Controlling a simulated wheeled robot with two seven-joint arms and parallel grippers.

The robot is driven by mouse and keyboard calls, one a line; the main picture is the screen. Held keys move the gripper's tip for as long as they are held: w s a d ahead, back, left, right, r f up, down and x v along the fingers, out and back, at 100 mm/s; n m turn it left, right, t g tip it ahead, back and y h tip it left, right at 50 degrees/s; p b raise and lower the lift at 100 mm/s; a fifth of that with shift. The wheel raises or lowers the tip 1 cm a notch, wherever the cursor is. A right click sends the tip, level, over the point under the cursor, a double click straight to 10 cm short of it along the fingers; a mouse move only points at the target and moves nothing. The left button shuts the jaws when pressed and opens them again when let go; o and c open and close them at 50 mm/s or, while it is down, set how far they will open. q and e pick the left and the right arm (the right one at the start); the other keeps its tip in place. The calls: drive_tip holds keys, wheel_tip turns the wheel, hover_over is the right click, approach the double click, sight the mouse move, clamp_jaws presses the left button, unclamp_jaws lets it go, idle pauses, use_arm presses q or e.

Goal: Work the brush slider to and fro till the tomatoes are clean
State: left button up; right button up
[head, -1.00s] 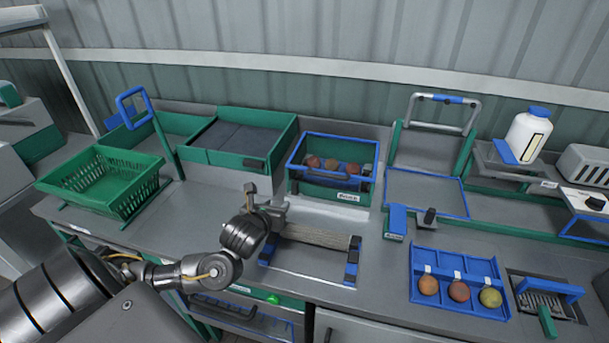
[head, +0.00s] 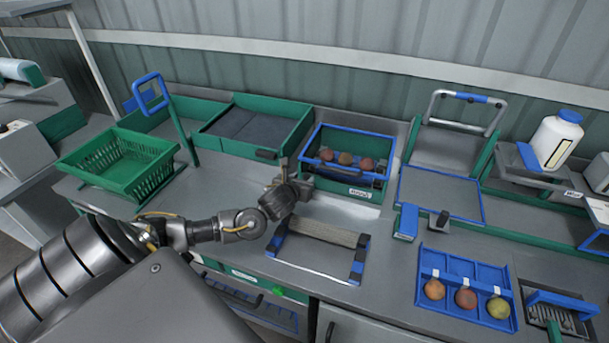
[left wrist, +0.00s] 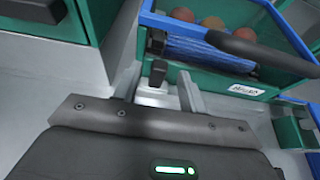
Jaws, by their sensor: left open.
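A green box with a blue rim (head: 345,193) holds several reddish-brown tomatoes (head: 344,158) in a row. A blue brush bar (left wrist: 205,52) lies along their front side in the left wrist view, with a dark handle (left wrist: 262,50) above the box's front edge. My left gripper (head: 281,168) is open, just left of the box's front left corner. My right gripper is not in view.
A roller in a blue-ended frame (head: 325,233) lies below my left gripper. A blue tray (head: 432,258) with three tomatoes stands to the right, beside another brush unit (head: 555,310). A green basket (head: 118,165) and a green tray (head: 215,147) stand left.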

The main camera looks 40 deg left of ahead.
use_arm(q)
drive_tip(key=shift+x, duration=1.15)
clamp_jaws()
